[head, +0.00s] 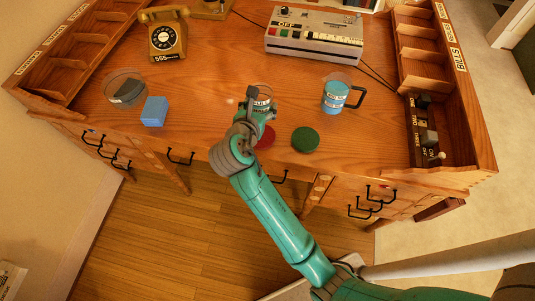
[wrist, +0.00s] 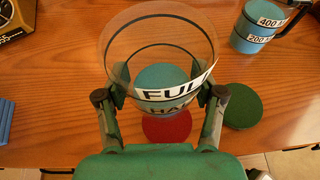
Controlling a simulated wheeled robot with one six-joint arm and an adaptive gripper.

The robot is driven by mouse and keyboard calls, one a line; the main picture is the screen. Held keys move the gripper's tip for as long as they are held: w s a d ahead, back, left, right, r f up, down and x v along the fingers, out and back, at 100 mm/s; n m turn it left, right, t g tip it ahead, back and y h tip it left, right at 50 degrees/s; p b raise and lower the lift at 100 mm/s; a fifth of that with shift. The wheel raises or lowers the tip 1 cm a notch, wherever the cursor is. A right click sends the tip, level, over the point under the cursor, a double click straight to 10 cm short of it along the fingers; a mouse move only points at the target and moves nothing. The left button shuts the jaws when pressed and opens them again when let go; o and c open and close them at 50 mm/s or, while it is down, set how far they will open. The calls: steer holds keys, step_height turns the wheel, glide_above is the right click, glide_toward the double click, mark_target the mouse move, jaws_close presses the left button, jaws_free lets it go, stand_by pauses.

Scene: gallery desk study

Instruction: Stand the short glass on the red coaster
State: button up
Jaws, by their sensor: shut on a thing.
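The short glass (wrist: 160,45) is clear, with FULL and HALF labels and something blue low inside it. My gripper (wrist: 160,100) is shut on it, one finger on each side, and the glass looks upright. In the head view my gripper (head: 260,115) hides most of the glass (head: 262,89). The red coaster (head: 267,137) lies flat near the desk's front edge, partly hidden by my arm. In the wrist view the red coaster (wrist: 167,127) shows just below the glass, between the fingers. I cannot tell how high the glass is.
A green coaster (head: 305,139) lies right of the red one. A jug of blue liquid (head: 335,94) stands behind it. A blue block (head: 154,111) and a clear bowl (head: 122,80) are at left. A telephone (head: 168,38), a recorder (head: 314,42) and side racks edge the desk (head: 225,60).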

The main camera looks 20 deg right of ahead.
steer(key=f, duration=0.3)
steer(key=s+f, duration=0.1)
steer(key=f, duration=0.1)
steer(key=shift+a+f, duration=0.15)
steer(key=shift+a, duration=0.05)
steer(key=shift+f, duration=2.3)
steer(key=shift+f, duration=0.1)
steer(key=o, duration=1.3)
steer(key=shift+s+a, duration=0.1)
steer(key=v, duration=1.1)
steer(key=shift+s+r, duration=0.35)
